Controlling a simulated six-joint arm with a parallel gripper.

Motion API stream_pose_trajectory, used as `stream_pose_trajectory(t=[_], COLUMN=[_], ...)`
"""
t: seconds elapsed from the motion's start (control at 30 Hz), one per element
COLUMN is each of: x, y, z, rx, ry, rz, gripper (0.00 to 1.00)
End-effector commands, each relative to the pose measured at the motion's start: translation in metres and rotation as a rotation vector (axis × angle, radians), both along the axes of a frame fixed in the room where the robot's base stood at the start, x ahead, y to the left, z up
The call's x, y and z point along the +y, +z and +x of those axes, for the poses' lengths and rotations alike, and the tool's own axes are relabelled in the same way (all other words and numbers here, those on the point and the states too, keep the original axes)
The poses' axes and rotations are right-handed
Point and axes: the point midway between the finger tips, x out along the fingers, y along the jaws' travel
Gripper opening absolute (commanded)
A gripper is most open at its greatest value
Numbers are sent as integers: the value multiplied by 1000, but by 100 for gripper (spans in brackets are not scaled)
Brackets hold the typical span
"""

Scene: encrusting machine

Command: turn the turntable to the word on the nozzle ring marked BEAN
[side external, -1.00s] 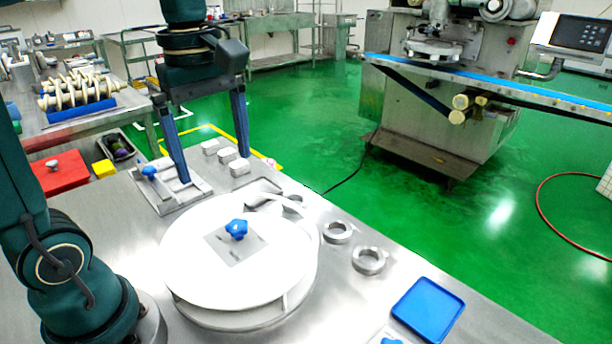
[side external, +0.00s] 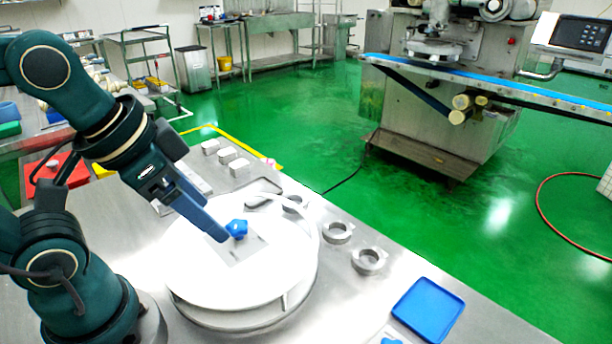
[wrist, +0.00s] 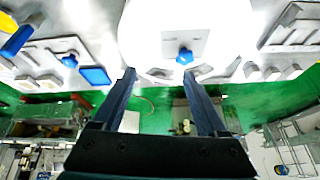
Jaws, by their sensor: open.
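The turntable is a white round disc (side external: 200,280) on the steel table, with a grey square plate and a blue lobed knob (side external: 237,229) at its middle. In the wrist view the knob (wrist: 184,57) shows just beyond the tip of the right-hand finger. My gripper (side external: 220,236) is tilted, its fingertips above the disc close beside the knob; contact cannot be told. In the wrist view my gripper (wrist: 159,74) is open with nothing between its fingers. Steel rings (side external: 338,232) (side external: 369,261) (side external: 295,203) stand right of the disc. No word is readable on them.
A blue tray (side external: 428,310) lies at the table's front right. Several pale blocks (side external: 227,156) stand along the far edge. A red item (side external: 60,178) lies at the left beside my arm. The table between the rings and the blue tray is clear.

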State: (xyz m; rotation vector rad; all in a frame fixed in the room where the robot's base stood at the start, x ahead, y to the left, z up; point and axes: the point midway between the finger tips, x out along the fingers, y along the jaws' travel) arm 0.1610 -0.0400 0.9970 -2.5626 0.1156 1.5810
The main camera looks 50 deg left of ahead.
Motion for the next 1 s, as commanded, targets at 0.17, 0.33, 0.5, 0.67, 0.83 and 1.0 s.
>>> stream_pose_trajectory(t=[0.17, 0.33, 0.5, 0.67, 0.83, 1.0], x=[9, 23, 38, 47, 50, 50], y=[7, 3, -11, -25, -38, -57], z=[20, 43, 62, 70, 69, 68], rx=[118, 257, 377, 440, 471, 472], ry=[-100, -174, -200, -177, -164, -163], rz=[61, 85, 71, 47, 35, 34], gripper=[75, 75, 75, 75, 75, 75])
